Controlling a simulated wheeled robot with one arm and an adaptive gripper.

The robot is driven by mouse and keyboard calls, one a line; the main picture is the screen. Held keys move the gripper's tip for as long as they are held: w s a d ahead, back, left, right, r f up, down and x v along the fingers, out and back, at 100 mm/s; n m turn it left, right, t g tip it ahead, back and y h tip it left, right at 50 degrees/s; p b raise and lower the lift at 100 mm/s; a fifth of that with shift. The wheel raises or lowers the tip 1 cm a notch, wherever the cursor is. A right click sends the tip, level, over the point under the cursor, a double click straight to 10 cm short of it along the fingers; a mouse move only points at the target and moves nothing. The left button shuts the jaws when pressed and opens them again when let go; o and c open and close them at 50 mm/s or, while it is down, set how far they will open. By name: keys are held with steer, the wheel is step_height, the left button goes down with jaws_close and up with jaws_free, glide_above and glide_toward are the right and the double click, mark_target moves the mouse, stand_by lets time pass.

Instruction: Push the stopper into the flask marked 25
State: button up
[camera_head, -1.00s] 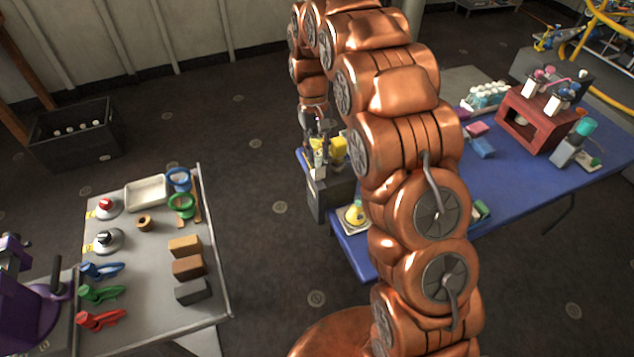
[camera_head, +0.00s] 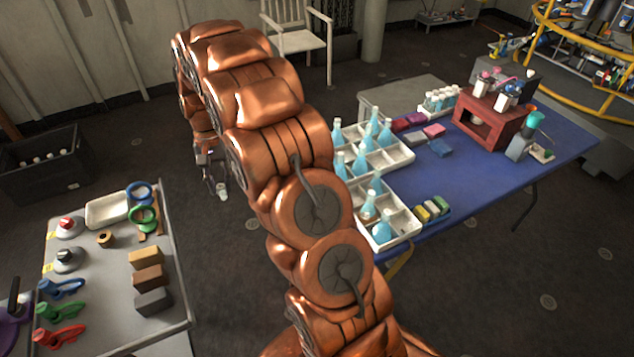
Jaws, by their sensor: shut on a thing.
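My gripper (camera_head: 219,183) hangs at the far end of my copper arm, over the dark floor between the two tables. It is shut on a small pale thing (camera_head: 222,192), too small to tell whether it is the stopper. Several flasks with blue liquid (camera_head: 361,163) stand upright in white divided trays on the blue table, to the right of my gripper and apart from it. No marks are readable, so I cannot tell which flask is marked 25. My arm hides the trays' left side.
The blue table (camera_head: 480,185) also bears colored blocks (camera_head: 432,208), a red wooden stand (camera_head: 487,121) and a small bottle rack (camera_head: 440,100). A grey table (camera_head: 110,270) with clamps, blocks and rings is at left. A dark crate (camera_head: 45,165) stands on the floor. Floor between the tables is clear.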

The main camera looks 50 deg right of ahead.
steer(key=shift+s+d+f+m+t+b, duration=0.85)
steer(key=shift+s+d+f+m+b, duration=0.8)
steer(key=shift+d+m, duration=2.1)
steer(key=shift+s+d+f+m+t+b, duration=0.95)
steer(key=shift+s+d+f+m, duration=1.25)
steer(key=shift+d+m, duration=1.55)
steer(key=shift+s+d+f+m+t+b, duration=0.7)
steer(key=shift+s+d+f+m+b, duration=0.75)
steer(key=shift+s+d+m, duration=2.15)
steer(key=shift+w+d+r+n, duration=0.1)
steer(key=shift+w+d+n, duration=0.1)
steer(key=shift+w+d, duration=0.3)
steer(key=shift+w+d+n, duration=0.2)
steer(key=shift+w, duration=0.45)
steer(key=shift+w+a+f, duration=0.1)
steer(key=shift+f, duration=0.2)
steer(key=shift+f, duration=0.15)
steer(key=shift+f, duration=0.6)
steer(key=shift+f, duration=0.2)
steer(key=shift+f, duration=0.25)
